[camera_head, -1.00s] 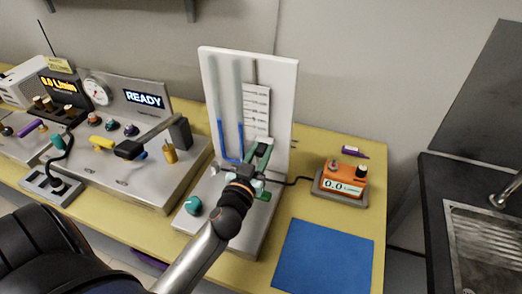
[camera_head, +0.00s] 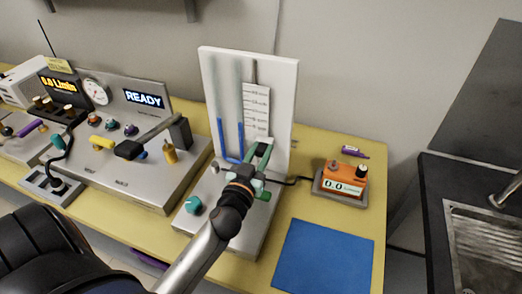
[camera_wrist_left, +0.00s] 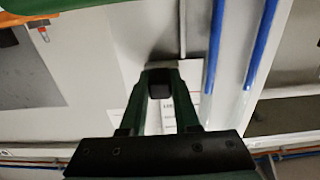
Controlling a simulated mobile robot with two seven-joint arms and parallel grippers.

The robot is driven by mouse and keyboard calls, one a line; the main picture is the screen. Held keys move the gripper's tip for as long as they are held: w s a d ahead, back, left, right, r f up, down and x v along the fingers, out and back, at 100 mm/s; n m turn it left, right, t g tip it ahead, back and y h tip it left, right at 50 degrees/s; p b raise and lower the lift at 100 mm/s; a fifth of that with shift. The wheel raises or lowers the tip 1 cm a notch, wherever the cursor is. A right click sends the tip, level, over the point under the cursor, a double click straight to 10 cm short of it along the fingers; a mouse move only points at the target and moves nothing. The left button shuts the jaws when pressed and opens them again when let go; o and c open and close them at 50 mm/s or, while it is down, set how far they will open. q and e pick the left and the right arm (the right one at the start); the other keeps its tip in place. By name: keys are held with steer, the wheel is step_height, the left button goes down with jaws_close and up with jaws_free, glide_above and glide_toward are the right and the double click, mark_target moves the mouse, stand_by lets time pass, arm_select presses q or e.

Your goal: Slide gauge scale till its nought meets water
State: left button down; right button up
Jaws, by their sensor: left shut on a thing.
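The white gauge scale (camera_head: 256,105) stands on an upright white board (camera_head: 281,105), right of a U-shaped tube. Blue water (camera_head: 241,135) fills the tube's lower part; it also shows as blue lines in the wrist view (camera_wrist_left: 262,42). The water tops lie beside the scale's lower half. The scale's numbers are too small to read, so I cannot tell where its nought is. My left gripper (camera_head: 264,150) is at the scale's lower end. In the wrist view its fingers (camera_wrist_left: 160,85) are shut on a small dark knob (camera_wrist_left: 160,90) in front of the scale. My right gripper is not in view.
A teal knob (camera_head: 193,205) sits on the gauge base. An orange meter (camera_head: 343,180) stands to the right, with a blue mat (camera_head: 325,257) in front. A grey console (camera_head: 125,175) with a READY display stands to the left. A sink (camera_head: 487,240) is far right.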

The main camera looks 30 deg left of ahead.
arm_select(q)
steer(key=shift+r, duration=0.15)
steer(key=c, duration=0.6)
jaws_free()
steer(key=shift+c, duration=0.2)
